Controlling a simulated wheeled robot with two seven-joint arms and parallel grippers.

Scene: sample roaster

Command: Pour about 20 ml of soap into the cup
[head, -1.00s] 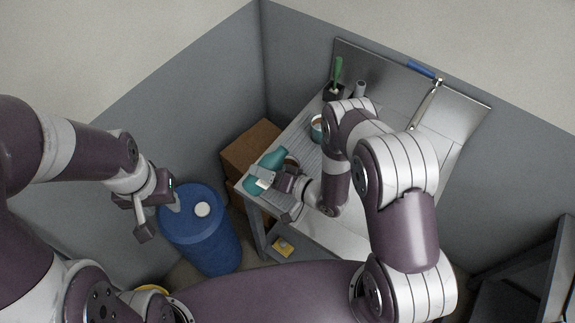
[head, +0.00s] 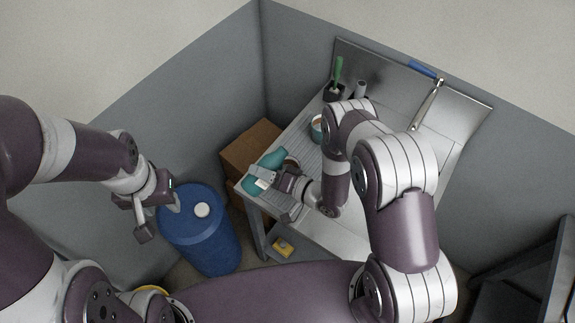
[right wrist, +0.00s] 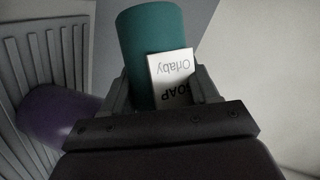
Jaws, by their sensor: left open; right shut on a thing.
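The soap bottle (head: 270,159) is teal with a white label; it lies strongly tilted over the near left end of the grooved drainboard in the head view. My right gripper (head: 264,178) is shut on it. The right wrist view shows the bottle (right wrist: 152,45) between the fingers (right wrist: 160,92), its label reading "SOAP" upside down. A small round cup (head: 291,163) with a brownish inside is partly hidden behind the bottle and gripper. My left gripper (head: 140,216) is open and empty, left of the table.
A blue barrel (head: 212,245) stands left of the table, close to my left gripper. A cardboard box (head: 247,148) is behind the table's left edge. A dark holder with a green-handled brush (head: 338,75) stands at the back. A yellow item (head: 284,247) lies on the lower shelf.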

